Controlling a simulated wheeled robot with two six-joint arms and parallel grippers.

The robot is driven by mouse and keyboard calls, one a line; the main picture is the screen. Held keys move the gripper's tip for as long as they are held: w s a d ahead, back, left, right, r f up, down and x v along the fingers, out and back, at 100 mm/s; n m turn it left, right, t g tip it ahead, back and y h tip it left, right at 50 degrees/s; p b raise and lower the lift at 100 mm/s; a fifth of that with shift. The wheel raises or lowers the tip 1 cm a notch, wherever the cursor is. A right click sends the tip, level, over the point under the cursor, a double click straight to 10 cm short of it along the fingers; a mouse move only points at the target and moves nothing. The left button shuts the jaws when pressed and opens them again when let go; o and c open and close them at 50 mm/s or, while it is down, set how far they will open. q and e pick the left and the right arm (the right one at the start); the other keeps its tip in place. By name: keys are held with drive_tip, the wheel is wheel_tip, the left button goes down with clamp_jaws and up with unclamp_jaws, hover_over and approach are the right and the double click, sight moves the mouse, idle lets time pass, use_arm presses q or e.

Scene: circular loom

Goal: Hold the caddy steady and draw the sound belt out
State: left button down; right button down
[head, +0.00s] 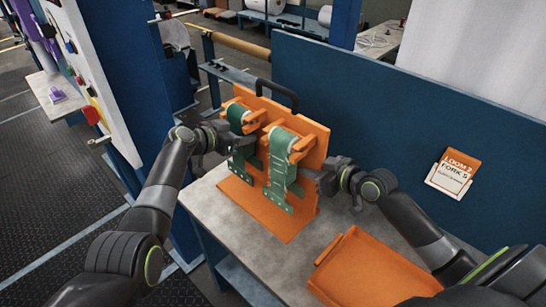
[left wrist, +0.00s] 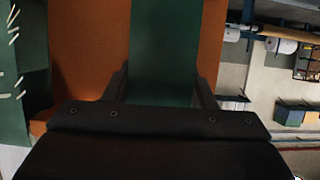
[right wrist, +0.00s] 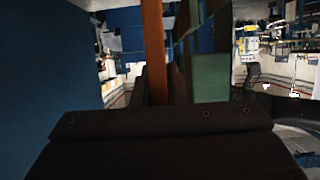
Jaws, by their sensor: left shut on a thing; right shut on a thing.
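The orange caddy (head: 312,146) stands upright on a grey table, with a black handle on top and two green belts hung over its pegs. My left gripper (head: 226,140) is shut on the left belt (head: 238,120); in the left wrist view this belt (left wrist: 163,45) runs between the fingers and looks plain. The right belt (head: 281,155) hangs beside it; in the left wrist view its edge (left wrist: 10,90) shows pale strands. My right gripper (head: 318,177) is shut on the caddy's right edge, which shows as an orange strip (right wrist: 154,45) in the right wrist view. The belts' backs are hidden.
An empty-looking orange tray (head: 368,272) lies at the table's front right. A blue partition (head: 400,110) stands behind the table, with a "LOOM 2 FORK 5" card (head: 453,172) on it. A blue post (head: 125,75) rises at the left. Bare tabletop (head: 285,258) shows before the caddy.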

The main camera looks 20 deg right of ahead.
sight(233, 118)
use_arm(q)
drive_tip(key=shift+a, duration=0.2)
drive_tip(key=shift+s+a, duration=0.2)
drive_tip(key=shift+a, duration=0.15)
drive_tip(key=shift+a, duration=0.1)
drive_tip(key=a, duration=0.1)
drive_tip(key=s+a, duration=0.1)
drive_tip(key=a, duration=0.1)
drive_tip(key=s+a, duration=0.1)
drive_tip(key=shift+a+r, duration=0.15)
drive_tip(key=shift+a, duration=0.15)
drive_tip(key=shift+r, duration=0.1)
drive_tip(key=shift+r, duration=3.9)
